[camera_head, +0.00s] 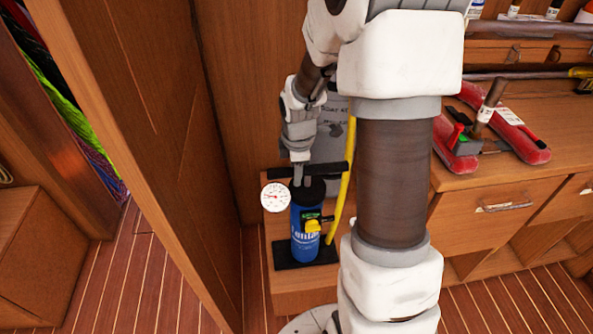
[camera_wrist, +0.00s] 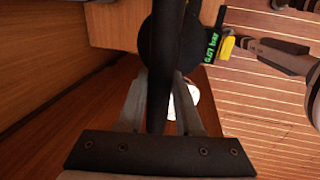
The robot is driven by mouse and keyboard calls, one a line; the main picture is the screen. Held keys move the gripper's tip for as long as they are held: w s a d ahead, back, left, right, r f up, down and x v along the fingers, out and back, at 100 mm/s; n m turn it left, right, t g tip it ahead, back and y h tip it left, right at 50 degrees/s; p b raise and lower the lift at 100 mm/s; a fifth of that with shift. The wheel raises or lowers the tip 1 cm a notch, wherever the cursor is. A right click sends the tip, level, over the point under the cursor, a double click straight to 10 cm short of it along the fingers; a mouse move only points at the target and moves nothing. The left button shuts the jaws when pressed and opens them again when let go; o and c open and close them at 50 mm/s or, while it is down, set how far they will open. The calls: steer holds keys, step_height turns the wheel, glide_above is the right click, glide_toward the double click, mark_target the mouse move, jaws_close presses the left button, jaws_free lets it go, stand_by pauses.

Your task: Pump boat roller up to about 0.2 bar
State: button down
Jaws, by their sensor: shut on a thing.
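A blue hand pump (camera_head: 304,235) stands upright on a black base on a low wooden ledge. Its black crossbar handle (camera_head: 330,170) sits low, close above the pump's top. My gripper (camera_head: 299,170) points down, shut on the handle; in the wrist view its fingers (camera_wrist: 158,105) are on both sides of the bar. A white round gauge (camera_head: 275,197) is beside the pump. A green display (camera_wrist: 211,48) reads about 0.07 bar, the last digit unclear. A yellow hose (camera_head: 342,190) rises from the pump toward a grey piece with faint lettering (camera_head: 330,142), perhaps the boat roller, partly hidden.
A wooden bench with drawers (camera_head: 475,212) is at right, carrying red padded pieces (camera_head: 520,140) and a tool. A wooden partition (camera_head: 150,130) stands close at left, with coiled lines (camera_head: 70,115) beyond it. My arm hides the middle. Striped floor is free at lower right.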

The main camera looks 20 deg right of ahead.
steer(key=shift+r, duration=0.15)
step_height(320, 180, up, 20)
steer(key=p, duration=1.7)
steer(key=c, duration=0.6)
jaws_free()
steer(key=s+r, duration=0.1)
steer(key=r, duration=0.4)
steer(key=s+r+p, duration=0.1)
steer(key=r, duration=0.5)
steer(key=s+a+r, duration=0.1)
steer(key=r, duration=0.5)
steer(key=shift+s+p, duration=0.15)
steer(key=shift+p, duration=0.25)
